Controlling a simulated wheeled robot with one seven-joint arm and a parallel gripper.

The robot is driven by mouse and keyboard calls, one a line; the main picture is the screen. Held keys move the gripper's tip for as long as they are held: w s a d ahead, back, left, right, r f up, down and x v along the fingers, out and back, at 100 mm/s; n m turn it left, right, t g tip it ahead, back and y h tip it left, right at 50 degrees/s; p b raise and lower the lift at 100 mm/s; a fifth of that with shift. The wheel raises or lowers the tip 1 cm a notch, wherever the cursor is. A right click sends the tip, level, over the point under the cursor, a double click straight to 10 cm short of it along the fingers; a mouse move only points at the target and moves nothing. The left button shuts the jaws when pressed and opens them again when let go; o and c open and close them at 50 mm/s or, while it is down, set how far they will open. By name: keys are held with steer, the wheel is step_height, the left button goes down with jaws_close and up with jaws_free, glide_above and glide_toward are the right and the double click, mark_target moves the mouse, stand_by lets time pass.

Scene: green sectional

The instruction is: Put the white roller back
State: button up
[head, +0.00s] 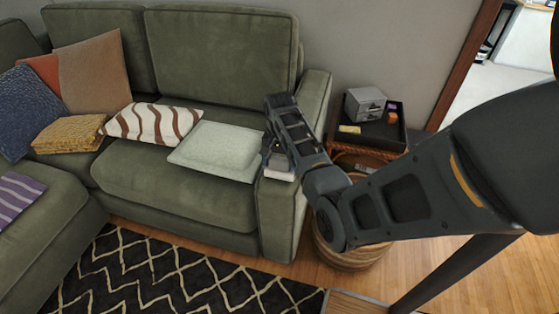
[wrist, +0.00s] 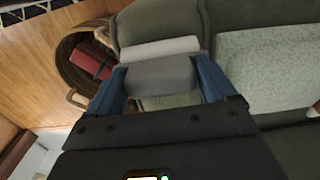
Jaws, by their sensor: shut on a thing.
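The white roller (wrist: 161,48) is between the two blue fingers of my gripper (wrist: 165,80) in the wrist view. Its far part is pale and lit, and its near part is grey and shaded. My gripper is shut on it. In the head view my gripper (head: 277,160) points down at the right armrest of the green sofa (head: 180,190). A pale bit of the roller (head: 280,176) shows below it, over or on the armrest. I cannot tell whether the roller touches the armrest.
A wicker basket (head: 335,250) stands right of the sofa; a red item (wrist: 90,62) lies inside it. Behind is a side table with a black tray (head: 385,140) bearing a grey box (head: 365,104). A pale cushion (head: 215,150) lies left of my gripper.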

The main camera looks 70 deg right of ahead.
steer(key=shift+f, duration=0.15)
steer(key=o, duration=0.8)
steer(key=shift+c, duration=0.2)
step_height(320, 180, up, 12)
steer(key=s+a+f+n+t+h, duration=0.25)
steer(key=a+f, duration=0.35)
steer(key=a, duration=0.3)
steer(key=s+a+f+n+t+h, duration=0.1)
steer(key=a+f+n+t, duration=0.1)
steer(key=a+f+n, duration=0.35)
steer(key=s+a+r+n+t, duration=0.2)
steer(key=s+a, duration=0.2)
steer(key=a, duration=0.4)
steer(key=s+a+r+n+t, duration=0.2)
steer(key=s+a+r, duration=0.15)
steer(key=a, duration=0.35)
steer(key=s+a+r+n+t+y, duration=0.1)
steer(key=s+a+r+n+t, duration=0.1)
steer(key=s+a+r, duration=0.3)
steer(key=s+a+r+n+t+y, duration=0.2)
steer(key=s+a+r+n+t, duration=0.1)
steer(key=r, duration=1)
steer(key=s+a+t, duration=0.1)
steer(key=s+a, duration=0.1)
steer(key=s, duration=0.1)
steer(key=shift+r, duration=0.2)
